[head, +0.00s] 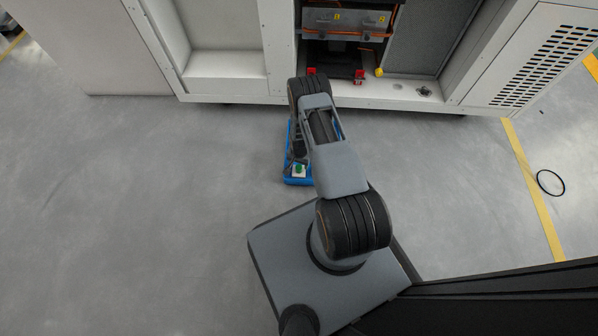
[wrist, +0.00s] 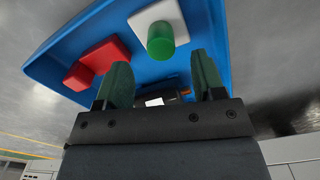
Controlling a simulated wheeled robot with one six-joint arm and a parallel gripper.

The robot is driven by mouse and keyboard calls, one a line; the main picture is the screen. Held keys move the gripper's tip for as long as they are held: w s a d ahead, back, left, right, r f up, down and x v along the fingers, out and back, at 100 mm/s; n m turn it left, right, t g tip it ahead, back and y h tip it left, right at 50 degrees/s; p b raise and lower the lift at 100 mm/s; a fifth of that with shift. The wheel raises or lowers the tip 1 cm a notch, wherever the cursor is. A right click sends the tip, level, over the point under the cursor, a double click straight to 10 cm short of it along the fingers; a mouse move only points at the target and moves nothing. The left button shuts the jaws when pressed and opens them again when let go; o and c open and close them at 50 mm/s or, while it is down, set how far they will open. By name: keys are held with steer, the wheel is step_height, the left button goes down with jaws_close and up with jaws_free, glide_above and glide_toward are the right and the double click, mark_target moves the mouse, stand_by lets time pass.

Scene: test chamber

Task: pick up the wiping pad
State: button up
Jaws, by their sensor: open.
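A white square pad with a round green knob, which looks like the wiping pad (wrist: 178,17), lies in a blue tray (wrist: 62,42). It also shows in the head view, as a small white patch with a green top (head: 299,170), near the front end of the blue tray (head: 296,181) on the floor. In the wrist view my gripper (wrist: 161,62) is open, with its two dark green fingers apart and the knob beyond their tips. Nothing is held between the fingers. In the head view my arm hides the gripper and part of the tray.
A red block (wrist: 104,55) with a smaller red part lies in the tray, left of the pad. A dark item with a white label (wrist: 153,101) shows between the fingers. An open white cabinet (head: 225,70) stands behind. A black ring (head: 550,182) lies right; left floor is clear.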

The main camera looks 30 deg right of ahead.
mark_target(299, 167)
step_height(299, 167, down, 4)
steer(key=shift+a+f+b, duration=0.15)
steer(key=shift+f+b, duration=0.05)
steer(key=shift+b, duration=0.9)
steer(key=shift+c, duration=0.3)
steer(key=c, duration=1)
steer(key=shift+r, duration=0.1)
steer(key=shift+r, duration=0.1)
